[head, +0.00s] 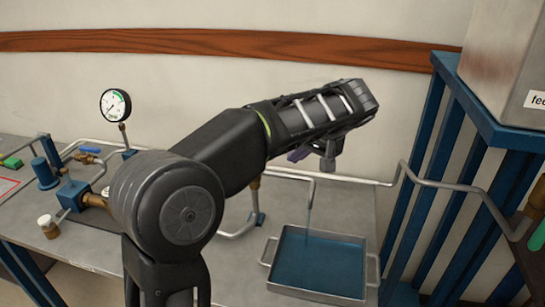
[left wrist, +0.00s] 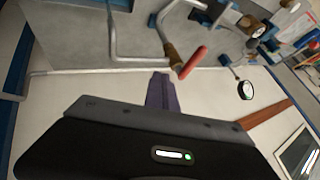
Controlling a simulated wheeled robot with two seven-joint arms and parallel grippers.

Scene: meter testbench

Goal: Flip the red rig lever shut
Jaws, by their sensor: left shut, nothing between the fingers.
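The red rig lever (left wrist: 193,62) shows in the left wrist view, standing out at an angle from a brass fitting (left wrist: 173,54) on a grey pipe. In the head view my left arm hides the lever. My left gripper (left wrist: 161,80) is shut and empty, its purple-grey fingers pointing toward the brass fitting. In the picture the fingertips are just below the fitting and to the left of the lever, with no contact visible. In the head view the gripper (head: 300,155) hangs above the bench behind my forearm. My right gripper is out of view.
A blue rack (head: 432,130) bounds the right side.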

